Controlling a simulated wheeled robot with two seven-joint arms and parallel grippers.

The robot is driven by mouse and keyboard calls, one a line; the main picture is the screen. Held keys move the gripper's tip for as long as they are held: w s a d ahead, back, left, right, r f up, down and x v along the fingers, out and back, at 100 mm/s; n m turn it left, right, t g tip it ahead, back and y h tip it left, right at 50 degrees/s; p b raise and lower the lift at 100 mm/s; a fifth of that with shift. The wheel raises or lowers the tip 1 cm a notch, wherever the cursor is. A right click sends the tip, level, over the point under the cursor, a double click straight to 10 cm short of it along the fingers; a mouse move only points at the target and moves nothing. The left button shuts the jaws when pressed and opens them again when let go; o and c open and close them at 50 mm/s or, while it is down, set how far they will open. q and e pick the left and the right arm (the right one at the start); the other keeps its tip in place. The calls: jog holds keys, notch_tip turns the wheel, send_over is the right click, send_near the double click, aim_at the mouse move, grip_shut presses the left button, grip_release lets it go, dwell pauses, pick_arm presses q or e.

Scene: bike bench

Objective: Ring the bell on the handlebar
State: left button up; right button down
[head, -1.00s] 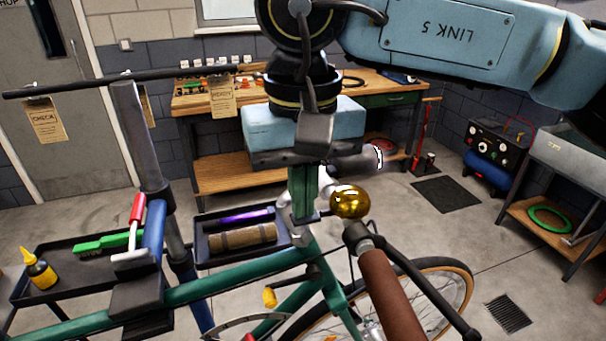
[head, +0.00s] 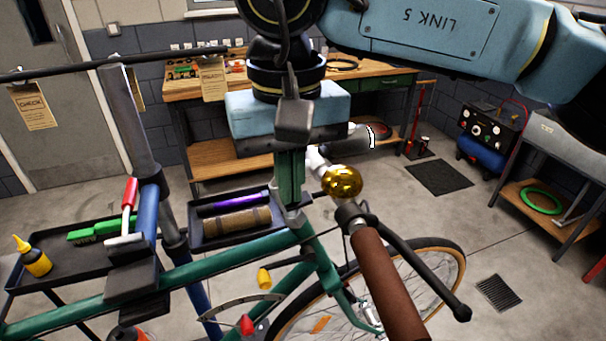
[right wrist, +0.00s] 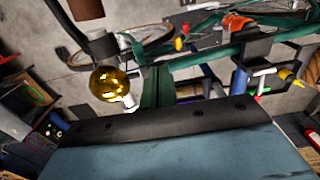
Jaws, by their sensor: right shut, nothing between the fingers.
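The golden bell (head: 343,181) sits on the handlebar, just behind the brown grip (head: 388,285). It also shows in the right wrist view (right wrist: 108,83), left of the middle. My right gripper (head: 291,196) hangs from above with its fingers pointing down and shut, nothing held. It is to the left of the bell in the head view, with a gap between them. Its green fingers overlap the green bike frame (head: 190,289), so their exact tips are hard to make out. My left gripper is not in view.
A grey tray (head: 203,240) with a purple tube and a brown roll lies left of the handlebar. Another tray (head: 75,263) holds a brush and a yellow bottle. A brake lever (head: 425,268) runs beside the brown grip. A workbench (head: 190,88) stands behind.

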jog(key=shift+s+a+f+b, duration=0.15)
jog(key=shift+a+f+b, duration=0.1)
jog(key=shift+f+b, duration=0.4)
jog(key=shift+r, duration=0.25)
jog(key=shift+r+p, duration=0.7)
jog(key=shift+p, duration=0.05)
jog(key=shift+r, duration=0.3)
notch_tip(320, 180, up, 4)
jog(key=p, duration=0.3)
notch_tip(320, 180, up, 9)
jog(key=shift+r, duration=0.2)
